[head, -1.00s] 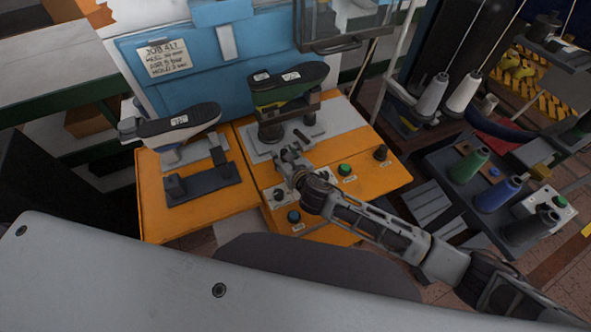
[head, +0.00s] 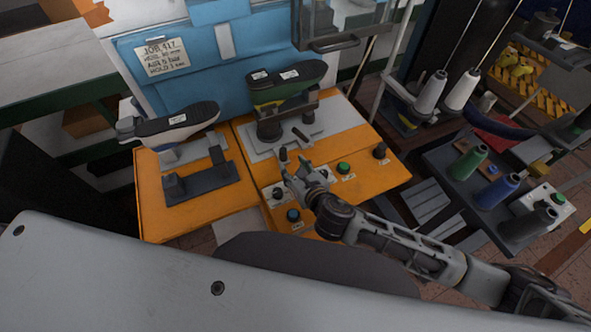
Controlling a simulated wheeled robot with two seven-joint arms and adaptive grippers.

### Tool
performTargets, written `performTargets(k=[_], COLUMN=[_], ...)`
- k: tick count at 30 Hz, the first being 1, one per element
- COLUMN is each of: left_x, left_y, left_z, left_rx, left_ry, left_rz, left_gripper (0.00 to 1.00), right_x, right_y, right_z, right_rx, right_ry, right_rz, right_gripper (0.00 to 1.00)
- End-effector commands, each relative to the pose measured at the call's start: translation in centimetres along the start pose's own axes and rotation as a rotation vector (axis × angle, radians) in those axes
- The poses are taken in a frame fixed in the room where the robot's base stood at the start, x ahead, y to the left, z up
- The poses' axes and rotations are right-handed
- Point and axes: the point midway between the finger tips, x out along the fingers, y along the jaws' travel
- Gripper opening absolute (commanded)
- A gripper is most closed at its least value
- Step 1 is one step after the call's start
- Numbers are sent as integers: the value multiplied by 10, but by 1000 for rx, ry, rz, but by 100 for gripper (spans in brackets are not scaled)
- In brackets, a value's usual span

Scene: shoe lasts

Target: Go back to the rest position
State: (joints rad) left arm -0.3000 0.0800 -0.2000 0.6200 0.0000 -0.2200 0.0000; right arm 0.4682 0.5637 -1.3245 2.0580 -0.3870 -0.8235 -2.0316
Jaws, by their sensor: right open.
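My right gripper (head: 294,172) is open and empty over the orange machine top (head: 152,205), just in front of the right-hand last fixture. One shoe last (head: 180,122) with a dark sole facing up sits on the left stand. A second last (head: 290,82), green and dark-soled, sits sole-up on the right stand. The gripper is apart from both lasts. A green button (head: 343,168), a blue button (head: 293,215) and a dark knob (head: 379,151) are on the panel around the gripper. My left gripper is not in view.
A blue panel with a job note (head: 162,58) stands behind the machine. A clear guard with a dark handle (head: 335,44) hangs at the top. At right a dark rack holds thread cones, one green (head: 469,164) and one blue (head: 497,191).

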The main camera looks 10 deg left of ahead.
Motion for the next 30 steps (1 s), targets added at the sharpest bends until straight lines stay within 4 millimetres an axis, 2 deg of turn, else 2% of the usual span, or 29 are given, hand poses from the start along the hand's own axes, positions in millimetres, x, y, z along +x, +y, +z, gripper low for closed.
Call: performTargets(k=[7,23,30], left_x=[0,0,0], left_y=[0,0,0], left_z=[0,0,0], left_rx=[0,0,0], left_ry=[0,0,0], left_rz=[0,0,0], left_gripper=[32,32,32], right_x=[-8,-8,-10], right_y=[1,1,0], right_z=[0,0,5], right_rx=[0,0,86], right_ry=[0,0,3], right_rz=[1,1,-12], right_gripper=[46,46,46])
